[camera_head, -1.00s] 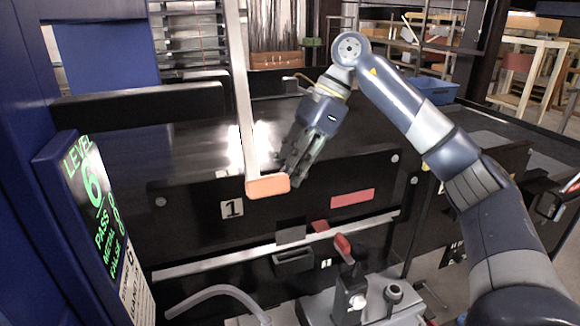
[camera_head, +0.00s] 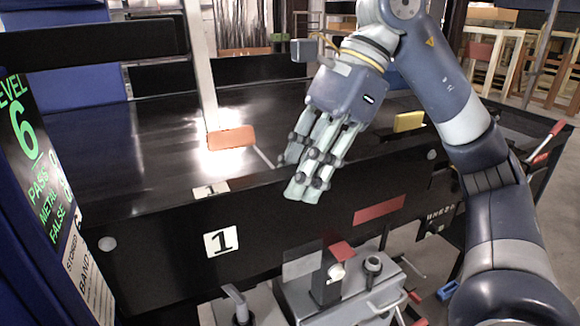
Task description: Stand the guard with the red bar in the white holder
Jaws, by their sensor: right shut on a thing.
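The guard is a long black panel (camera_head: 290,222) with a red bar (camera_head: 379,210) and a white "1" label (camera_head: 221,242) on its face. It spans the middle of the head view, its right end higher in the picture. My right gripper (camera_head: 308,183) is shut on the guard's top edge, between the label and the red bar, with fingers coming down over the front face. Whether its lower edge touches anything is unclear. I cannot make out the white holder. My left gripper is out of view.
A dark, shiny conveyor bed (camera_head: 130,160) lies behind the guard. A yellow bar (camera_head: 409,122) is at right. A grey bench fixture (camera_head: 355,295) stands in front; a lit display (camera_head: 25,135) is at left.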

